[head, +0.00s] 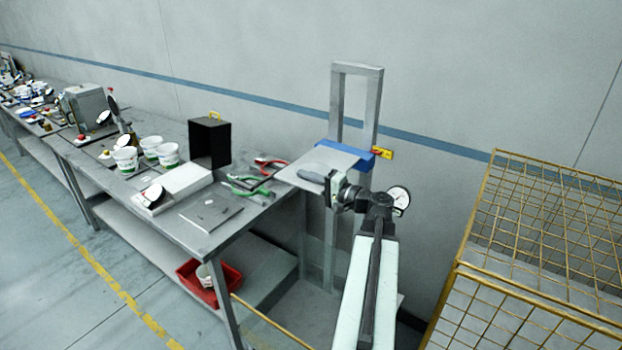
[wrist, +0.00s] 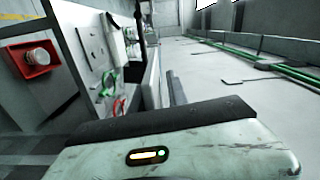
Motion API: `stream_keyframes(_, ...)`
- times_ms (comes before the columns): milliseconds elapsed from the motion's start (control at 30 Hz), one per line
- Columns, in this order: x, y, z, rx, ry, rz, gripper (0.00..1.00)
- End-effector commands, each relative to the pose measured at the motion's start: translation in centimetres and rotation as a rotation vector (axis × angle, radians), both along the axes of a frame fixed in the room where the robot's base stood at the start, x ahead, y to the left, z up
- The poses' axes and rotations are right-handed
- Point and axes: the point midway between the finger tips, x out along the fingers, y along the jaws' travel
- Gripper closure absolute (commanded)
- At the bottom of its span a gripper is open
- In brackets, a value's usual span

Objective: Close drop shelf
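The drop shelf (head: 340,156) is a flat grey panel with a blue strip (head: 335,148) along its back. It stands out from an upright grey frame (head: 376,95) at about bench height, roughly level. A yellow piece with a red part (head: 383,153) sits at the strip's right end. My gripper (head: 312,177) overlaps the shelf's front right part in the head view; I cannot tell whether it touches. In the wrist view its pale body fills the bottom, and its fingers are not clear. I see nothing held. I cannot pick out the shelf surely in the wrist view.
Left of the shelf is a steel bench (head: 215,238) with green pliers (head: 247,186), red pliers (head: 270,163), a black box (head: 210,143) and white tubs. A red bin (head: 222,285) is on its lower shelf. A yellow mesh cage (head: 540,215) stands at right.

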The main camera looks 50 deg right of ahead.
Motion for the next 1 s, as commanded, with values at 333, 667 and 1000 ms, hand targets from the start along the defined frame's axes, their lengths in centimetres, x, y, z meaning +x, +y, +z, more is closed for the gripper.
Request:
stream_keyframes(333, -0.3, -0.2, -0.1, 0.000, 0.003, -0.005, 0.71)
stream_keyframes(667, -5.9, -1.0, -0.1, 0.000, 0.003, -0.007, 0.71)
stream_keyframes(1000, -7.8, -1.3, -0.1, 0.000, 0.002, -0.005, 0.71)
